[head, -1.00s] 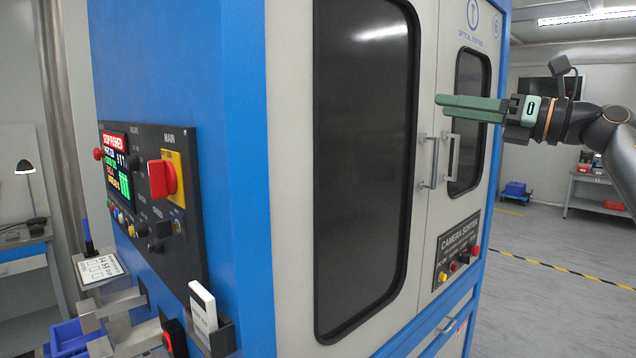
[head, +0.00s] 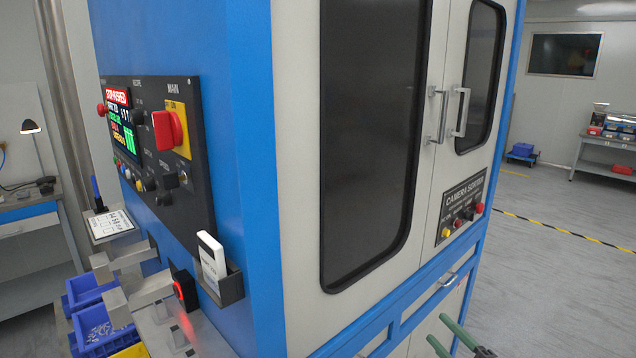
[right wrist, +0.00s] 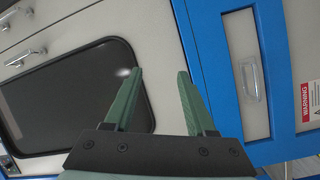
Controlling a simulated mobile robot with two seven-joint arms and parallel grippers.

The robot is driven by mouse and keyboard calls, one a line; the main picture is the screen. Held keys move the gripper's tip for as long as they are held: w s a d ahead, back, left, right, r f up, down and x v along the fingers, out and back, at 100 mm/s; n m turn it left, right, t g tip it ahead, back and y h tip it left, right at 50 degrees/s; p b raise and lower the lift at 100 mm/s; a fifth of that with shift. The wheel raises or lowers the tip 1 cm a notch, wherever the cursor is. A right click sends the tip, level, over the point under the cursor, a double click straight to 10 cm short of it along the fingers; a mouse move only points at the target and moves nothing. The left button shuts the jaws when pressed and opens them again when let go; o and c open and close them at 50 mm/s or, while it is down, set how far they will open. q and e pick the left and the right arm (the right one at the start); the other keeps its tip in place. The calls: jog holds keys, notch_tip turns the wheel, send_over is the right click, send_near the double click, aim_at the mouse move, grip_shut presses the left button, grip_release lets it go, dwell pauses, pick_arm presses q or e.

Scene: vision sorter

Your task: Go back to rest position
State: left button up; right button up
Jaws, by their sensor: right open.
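My right gripper (head: 436,327) shows at the lower right edge of the head view, with two green fingers apart and nothing between them. It hangs low in front of the sorter cabinet (head: 300,200), below the small button panel (head: 463,205). In the right wrist view the open fingers (right wrist: 160,72) point at the cabinet's front, with a dark window (right wrist: 70,100) behind the left finger and blue frame to the right. I cannot tell the exact gap to the cabinet. My left gripper is not in view.
Door handles (head: 449,115) stick out from the cabinet front. Its left side carries a control panel (head: 205,200) with a red main switch (head: 168,129), and blue bins (head: 88,290) sit below. Open floor (head: 560,240) lies to the right, with a bench (head: 605,150) beyond.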

jog(key=s+d+f+m+g+h, duration=0.15)
jog(key=s+f+m+g, duration=0.35)
jog(key=s+f, duration=0.9)
jog(key=s+d+f+m+g+h, duration=0.1)
jog(key=s+f+m+g+h, duration=0.45)
jog(key=s, duration=1.15)
jog(key=a+f+m+t+y, duration=0.1)
jog(key=a+m, duration=0.1)
jog(key=a, duration=0.3)
jog(key=a+f+m+t+y, duration=0.1)
jog(key=a+f+m+t, duration=0.1)
jog(key=a, duration=0.4)
jog(key=shift+w+f+m+y, duration=0.25)
jog(key=shift+w+m+y, duration=0.15)
jog(key=shift+m, duration=0.15)
